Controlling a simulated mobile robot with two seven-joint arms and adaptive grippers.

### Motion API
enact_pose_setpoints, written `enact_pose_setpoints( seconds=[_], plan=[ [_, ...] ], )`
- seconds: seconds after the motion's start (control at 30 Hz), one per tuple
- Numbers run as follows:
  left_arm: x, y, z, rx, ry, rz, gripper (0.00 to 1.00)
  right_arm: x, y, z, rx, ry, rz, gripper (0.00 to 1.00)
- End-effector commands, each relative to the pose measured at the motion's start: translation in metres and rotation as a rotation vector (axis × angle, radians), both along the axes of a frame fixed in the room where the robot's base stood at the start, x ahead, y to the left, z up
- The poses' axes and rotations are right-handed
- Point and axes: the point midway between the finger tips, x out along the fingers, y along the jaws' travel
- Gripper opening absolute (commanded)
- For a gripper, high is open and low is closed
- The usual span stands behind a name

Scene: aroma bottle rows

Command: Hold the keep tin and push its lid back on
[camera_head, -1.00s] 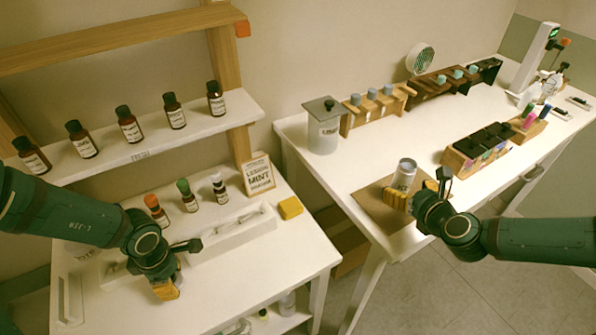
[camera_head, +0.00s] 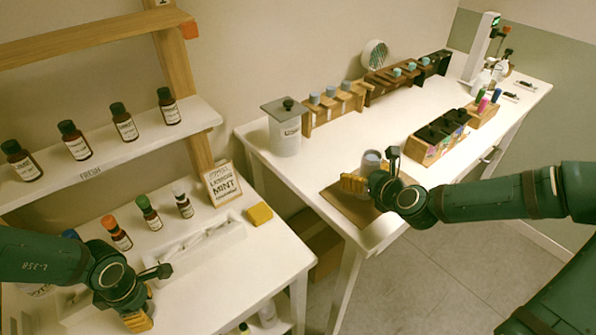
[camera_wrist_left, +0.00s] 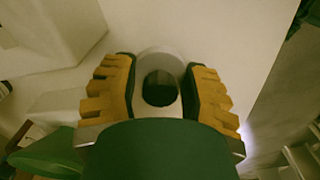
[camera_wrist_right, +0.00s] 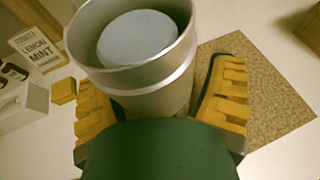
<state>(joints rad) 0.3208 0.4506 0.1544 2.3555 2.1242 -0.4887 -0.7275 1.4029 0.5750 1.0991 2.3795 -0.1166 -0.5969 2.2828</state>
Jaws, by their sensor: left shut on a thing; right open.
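A grey canister (camera_head: 285,137) stands at the left back of the right table, with a square grey lid (camera_head: 283,109) and dark knob on top. A smaller metal tin (camera_head: 371,160) stands on a brown mat. In the right wrist view this tin (camera_wrist_right: 150,90) shows a pale blue-grey disc (camera_wrist_right: 137,38) inside its rim. I cannot tell which is the keep tin. My right gripper (camera_head: 368,186) is open, its fingers either side of the metal tin. My left gripper (camera_head: 138,318) is shut on a small pale cylinder with a dark round centre (camera_wrist_left: 160,88), low over the left bench.
Small bottles stand on the left bench beside a white tray (camera_head: 215,240), a mint sign (camera_head: 222,184) and a yellow block (camera_head: 259,213). More bottles line the shelf (camera_head: 185,127). Racks (camera_head: 335,105) and a box of dark-topped jars (camera_head: 440,138) stand on the right table. Bare mat (camera_head: 350,207) lies before the tin.

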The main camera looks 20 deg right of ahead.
Motion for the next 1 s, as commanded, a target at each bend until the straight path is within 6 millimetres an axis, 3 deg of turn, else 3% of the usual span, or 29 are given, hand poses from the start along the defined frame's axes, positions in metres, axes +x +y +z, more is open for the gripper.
enact_pose_setpoints(
  seconds=[0.1, 0.33, 1.0],
  plan=[
    [0.0, 0.0, 0.0001, 0.0, 0.0, 0.0, 0.33, -0.0001, 0.0, -0.0001, 0.0, 0.0, 0.0, 0.81],
    [0.0, 0.0, 0.0, 0.0, 0.0, 0.0, 0.33, -0.0003, -0.0001, -0.0001, 0.0, 0.0, 0.0, 0.03],
    [0.0, 0.0, 0.0043, 0.0, 0.0, 0.0, 0.33, -0.0002, -0.0005, 0.0075, 0.0, -0.001, -0.001, 0.0]
  ],
)
